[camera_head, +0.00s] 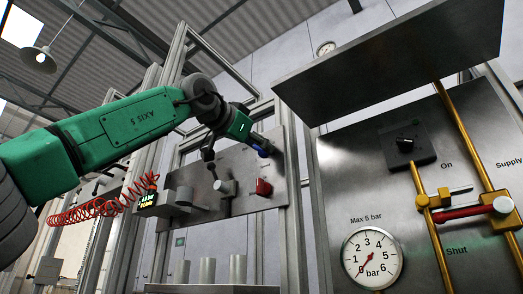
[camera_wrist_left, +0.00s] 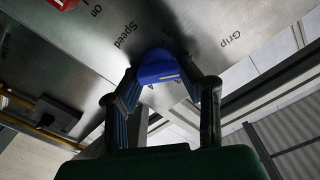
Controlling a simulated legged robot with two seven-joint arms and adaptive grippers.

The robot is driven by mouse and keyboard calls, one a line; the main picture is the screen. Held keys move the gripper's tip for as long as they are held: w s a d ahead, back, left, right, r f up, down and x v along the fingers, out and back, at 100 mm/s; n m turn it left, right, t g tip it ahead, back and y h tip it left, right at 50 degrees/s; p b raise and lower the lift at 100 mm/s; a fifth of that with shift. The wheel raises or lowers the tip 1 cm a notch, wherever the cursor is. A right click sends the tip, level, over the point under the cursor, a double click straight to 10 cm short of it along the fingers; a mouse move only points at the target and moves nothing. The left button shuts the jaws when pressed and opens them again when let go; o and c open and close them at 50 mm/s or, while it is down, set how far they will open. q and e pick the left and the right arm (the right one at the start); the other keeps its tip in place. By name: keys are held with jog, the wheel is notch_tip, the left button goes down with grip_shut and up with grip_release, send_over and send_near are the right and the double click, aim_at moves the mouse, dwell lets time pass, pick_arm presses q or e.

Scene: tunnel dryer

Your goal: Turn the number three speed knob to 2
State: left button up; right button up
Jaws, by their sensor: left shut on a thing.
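A blue knob (camera_wrist_left: 157,70) sits on the grey metal panel (camera_wrist_left: 100,52) beside the printed word "Speed" in the left wrist view. My left gripper (camera_wrist_left: 158,84) is shut on it, one finger on each side. A pale mark shows on the knob; the scale marks around it are mostly hidden, so its setting cannot be read. In the head view the blue knob (camera_head: 264,152) is small and partly covered by my left gripper (camera_head: 257,143) at the panel's upper right. No number three label is readable. My right gripper is not in view.
A red switch (camera_head: 263,187) sits below the blue knob. A grey lever (camera_head: 223,186) and a small lit display (camera_head: 149,199) are to its left.

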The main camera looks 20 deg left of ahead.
pick_arm(q)
jog(key=shift+w+d+f+n, duration=0.1)
jog(key=shift+w+f+n, duration=0.05)
jog(key=shift+f+n, duration=0.2)
dwell(0.3)
jog(key=o, duration=1.2)
jog(key=shift+c, duration=0.2)
jog(key=shift+r, duration=0.1)
jog(key=shift+a, duration=0.2)
jog(key=v, duration=1.1)
jog(key=shift+s+a, duration=0.2)
jog(key=shift+s, duration=0.15)
jog(key=shift+d, duration=0.1)
